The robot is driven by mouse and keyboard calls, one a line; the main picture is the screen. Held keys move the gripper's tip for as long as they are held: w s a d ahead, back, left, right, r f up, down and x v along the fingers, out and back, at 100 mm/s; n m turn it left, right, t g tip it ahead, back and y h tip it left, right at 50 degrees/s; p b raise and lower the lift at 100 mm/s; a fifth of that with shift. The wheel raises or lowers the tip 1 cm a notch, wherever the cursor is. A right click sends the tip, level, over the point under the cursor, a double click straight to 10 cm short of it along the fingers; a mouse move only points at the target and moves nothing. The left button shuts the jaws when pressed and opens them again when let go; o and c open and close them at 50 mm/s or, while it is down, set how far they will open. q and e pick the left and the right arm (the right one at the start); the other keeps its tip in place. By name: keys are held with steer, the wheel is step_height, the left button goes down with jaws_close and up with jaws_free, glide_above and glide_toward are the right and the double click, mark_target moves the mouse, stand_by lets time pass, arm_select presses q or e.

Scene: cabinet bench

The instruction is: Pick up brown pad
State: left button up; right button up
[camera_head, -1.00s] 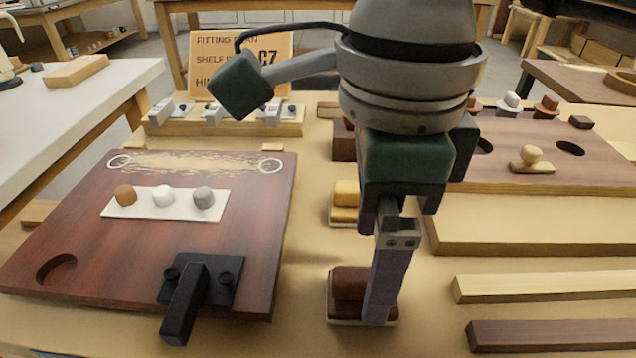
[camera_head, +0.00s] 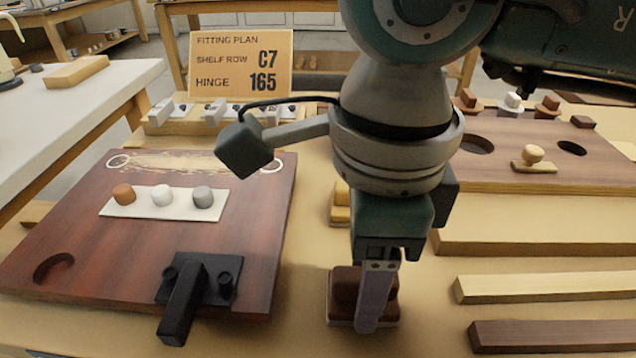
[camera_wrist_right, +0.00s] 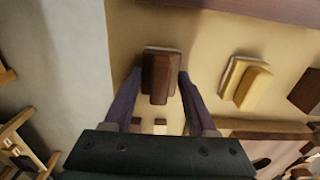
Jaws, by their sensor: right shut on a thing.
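The brown pad (camera_head: 343,288) is a dark brown block with a raised grip on a wider base with a pale underside. It sits on the bench in the middle front of the head view, partly hidden by my finger. My right gripper (camera_head: 372,318) comes down from above and is shut on the pad. In the right wrist view my right gripper (camera_wrist_right: 160,84) has one finger on each side of the brown pad (camera_wrist_right: 160,72). The pad looks upright and at bench level; I cannot tell any gap under it. My left gripper is not in view.
A yellow pad (camera_head: 340,213) stands behind. A dark red cabinet door (camera_head: 90,235) with a black hinge (camera_head: 195,285) lies left. Light (camera_head: 540,286) and brown (camera_head: 550,335) strips lie right. A board with holes (camera_head: 600,160) and a sign (camera_head: 240,65) are farther back.

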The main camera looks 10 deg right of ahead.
steer(key=c, duration=0.5)
steer(key=shift+r, duration=0.15)
step_height(320, 180, up, 20)
steer(key=p, duration=0.2)
steer(key=shift+p, duration=0.3)
steer(key=o, duration=0.8)
steer(key=c, duration=0.6)
steer(key=o, duration=0.6)
jaws_close()
